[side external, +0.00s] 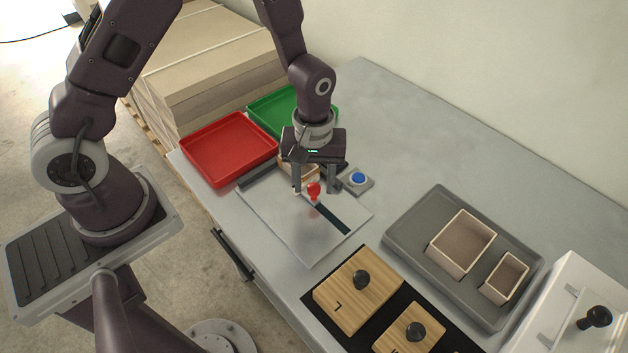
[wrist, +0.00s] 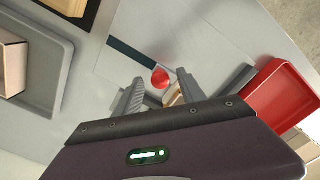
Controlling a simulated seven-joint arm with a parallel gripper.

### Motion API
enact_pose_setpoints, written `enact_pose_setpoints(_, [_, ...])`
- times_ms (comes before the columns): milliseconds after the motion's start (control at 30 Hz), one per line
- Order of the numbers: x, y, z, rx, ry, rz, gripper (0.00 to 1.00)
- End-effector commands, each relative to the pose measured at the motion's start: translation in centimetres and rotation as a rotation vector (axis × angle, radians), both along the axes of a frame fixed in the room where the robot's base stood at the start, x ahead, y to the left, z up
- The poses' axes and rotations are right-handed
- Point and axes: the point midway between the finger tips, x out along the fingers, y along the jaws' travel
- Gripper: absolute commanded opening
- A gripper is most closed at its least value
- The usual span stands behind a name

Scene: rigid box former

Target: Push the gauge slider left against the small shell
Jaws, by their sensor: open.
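The gauge is a pale metal plate (side external: 285,222) with a dark slot (side external: 332,219). Its slider shows a red round knob (side external: 314,187), also seen in the wrist view (wrist: 160,78). A small beige shell (side external: 288,168) is at the plate's far end, mostly hidden behind my gripper; a piece of it shows between the fingers in the wrist view (wrist: 172,98). My gripper (side external: 315,190) is open, pointing down, its fingertips on either side of the knob. I cannot tell whether either finger touches the knob. The contact between slider and shell is hidden.
A blue button (side external: 358,179) on a grey box sits close right of my gripper. Red (side external: 230,148) and green (side external: 262,104) trays are behind left. A grey tray (side external: 408,222) with two open shells stands right. Wooden blocks with black knobs (side external: 358,290) are in front.

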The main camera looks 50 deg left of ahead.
Motion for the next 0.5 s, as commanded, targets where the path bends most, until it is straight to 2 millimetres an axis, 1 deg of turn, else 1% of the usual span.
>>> enact_pose_setpoints(200, [0.1,0.0,4.3,0.0,-0.007,0.001,0.47])
enact_pose_setpoints(300, [0.1,0.0,6.0,-0.001,-0.005,0.0,0.47])
enact_pose_setpoints(400, [0.0,0.0,6.7,0.0,-0.003,0.0,0.47])
enact_pose_setpoints(500, [0.0,0.0,6.9,0.0,-0.001,0.0,0.47])
